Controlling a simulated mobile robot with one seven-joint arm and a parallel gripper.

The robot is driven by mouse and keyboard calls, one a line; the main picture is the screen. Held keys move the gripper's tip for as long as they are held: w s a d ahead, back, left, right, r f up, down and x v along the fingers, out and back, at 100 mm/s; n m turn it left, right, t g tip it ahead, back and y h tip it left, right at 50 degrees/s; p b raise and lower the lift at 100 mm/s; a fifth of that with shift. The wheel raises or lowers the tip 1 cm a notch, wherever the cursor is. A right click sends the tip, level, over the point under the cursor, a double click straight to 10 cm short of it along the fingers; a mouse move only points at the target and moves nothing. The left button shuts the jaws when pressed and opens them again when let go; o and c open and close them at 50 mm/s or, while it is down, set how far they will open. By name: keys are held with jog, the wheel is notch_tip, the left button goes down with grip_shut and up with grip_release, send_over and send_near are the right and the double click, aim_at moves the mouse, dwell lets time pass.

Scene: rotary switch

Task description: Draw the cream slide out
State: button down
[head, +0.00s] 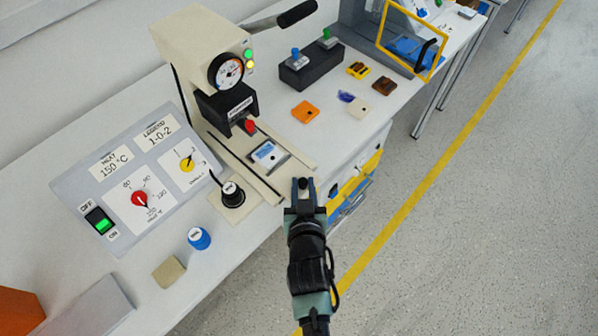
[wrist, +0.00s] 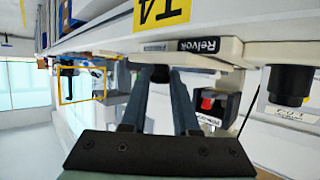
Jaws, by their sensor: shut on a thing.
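The cream slide (head: 297,166) lies low in front of the cream press (head: 200,45), near the bench's front edge. A grey holder on it carries a light piece with a blue face (head: 265,152), in front of the black press head (head: 228,105) rather than under it. My gripper (head: 303,188) is at the slide's front end, shut on a dark knob, which also shows between the fingers in the wrist view (wrist: 160,73). The fingers cover part of the knob. The cream front with a "Relvon"-like label (wrist: 205,46) shows just beyond them.
A black knob on a cream base (head: 232,193) and a blue cap (head: 199,238) stand left of the slide. A control panel (head: 135,180) lies further left. An orange square (head: 305,112) and other small parts lie behind. The floor at right is clear.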

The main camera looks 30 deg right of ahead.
jog(key=c, duration=0.7)
grip_release()
jog(key=shift+s+d+f, duration=0.1)
jog(key=shift+s, duration=0.2)
jog(key=shift+o, duration=0.2)
jog(key=shift+w, duration=0.1)
jog(key=v, duration=1.3)
jog(key=shift+w, duration=0.1)
